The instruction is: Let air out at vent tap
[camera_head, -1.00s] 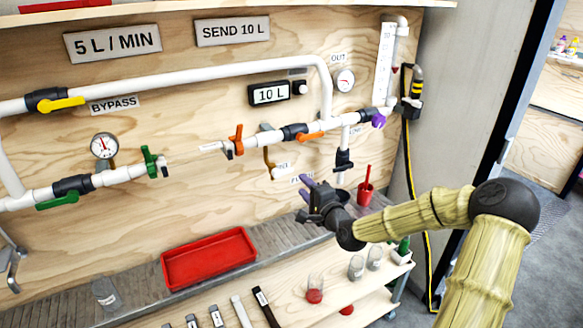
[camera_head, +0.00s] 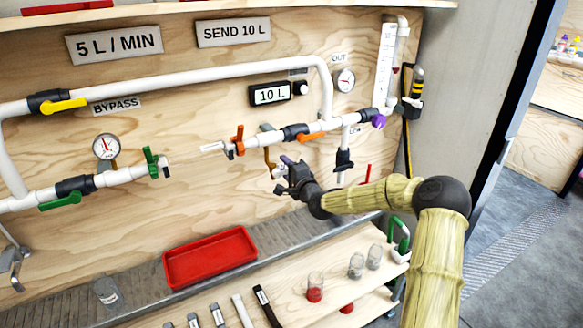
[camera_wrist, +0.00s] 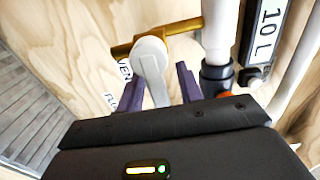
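The vent tap is a brass fitting (camera_head: 268,154) below the white pipe, left of the dark valve with the orange lever. In the wrist view its brass stem (camera_wrist: 180,28) runs across the top, with a rounded white handle (camera_wrist: 150,60) hanging from it. My gripper (camera_head: 282,168) is at the tap in the head view and hides part of it. In the wrist view my gripper (camera_wrist: 163,80) has its purple fingers apart, one on each side of the handle's lower part. Whether either finger touches the handle I cannot tell. A VENT label (camera_wrist: 125,70) is left of the handle.
An orange lever (camera_head: 311,137) and a flow display reading 10 L (camera_head: 270,94) are close by. A dark drain valve (camera_head: 343,160) hangs to the right. A red tray (camera_head: 210,256) lies on the metal ledge below. Glass jars (camera_head: 316,286) stand on the cart in front.

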